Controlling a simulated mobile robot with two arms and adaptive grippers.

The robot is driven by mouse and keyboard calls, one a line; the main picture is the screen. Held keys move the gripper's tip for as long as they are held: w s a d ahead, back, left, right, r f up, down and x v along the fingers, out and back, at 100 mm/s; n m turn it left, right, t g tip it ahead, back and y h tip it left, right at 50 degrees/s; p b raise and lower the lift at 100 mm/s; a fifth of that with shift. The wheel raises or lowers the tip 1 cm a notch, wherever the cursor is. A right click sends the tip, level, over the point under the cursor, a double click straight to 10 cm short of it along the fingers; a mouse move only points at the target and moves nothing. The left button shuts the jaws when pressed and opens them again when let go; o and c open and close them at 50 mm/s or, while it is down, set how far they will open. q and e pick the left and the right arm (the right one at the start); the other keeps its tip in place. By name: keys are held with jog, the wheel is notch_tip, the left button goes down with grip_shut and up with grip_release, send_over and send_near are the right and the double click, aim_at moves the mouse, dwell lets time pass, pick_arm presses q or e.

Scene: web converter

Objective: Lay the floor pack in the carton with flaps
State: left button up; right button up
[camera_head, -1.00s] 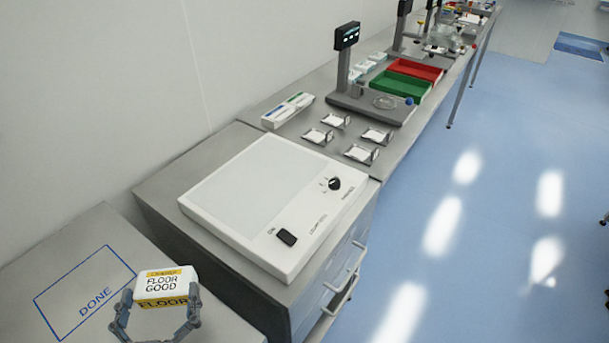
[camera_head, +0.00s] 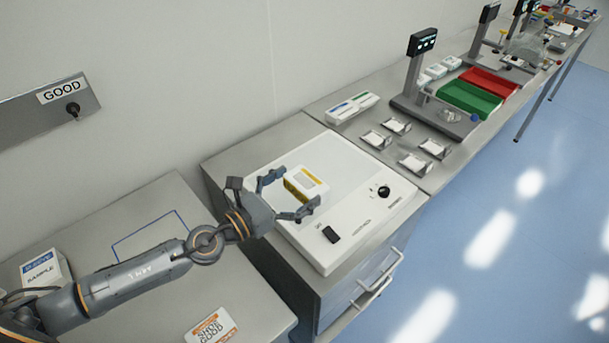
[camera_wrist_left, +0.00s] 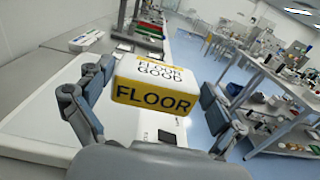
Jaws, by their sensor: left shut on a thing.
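The floor pack (camera_head: 307,184) is a white box with a yellow band. My left gripper (camera_head: 291,195) is shut on it, with a finger on each side, over the white light box (camera_head: 353,222). In the left wrist view the floor pack (camera_wrist_left: 157,86) sits between the fingers, with FLOOR on its yellow face and FLOOR GOOD on top. I cannot tell whether the pack touches the panel below it. No carton with flaps can be made out in these views. My right gripper is not in view.
A SAMPLE box (camera_head: 44,270) and a SHOE GOOD pack (camera_head: 211,326) are on the left bench (camera_head: 240,300). Small holders, a green tray (camera_head: 469,98) and a red tray (camera_head: 489,84) stand further along. A GOOD panel (camera_head: 50,112) is on the wall.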

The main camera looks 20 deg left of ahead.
pick_arm(q)
jog(key=w+a+f+b, duration=0.2)
jog(key=w, duration=0.1)
jog(key=w+a+f+b, duration=0.2)
jog(key=w+f+b, duration=0.1)
jog(key=w+a+f+b, duration=0.2)
jog(key=w+f+b, duration=0.1)
jog(key=w, duration=0.1)
jog(key=shift+f, duration=0.15)
jog(key=shift+w+a+f, duration=0.2)
jog(key=shift+w+f, duration=0.2)
jog(key=shift+f, duration=0.05)
jog(key=f, duration=0.3)
jog(key=shift+w+a+f, duration=0.15)
jog(key=shift+w+f, duration=0.05)
jog(key=shift+f, duration=0.2)
jog(key=o, duration=0.9)
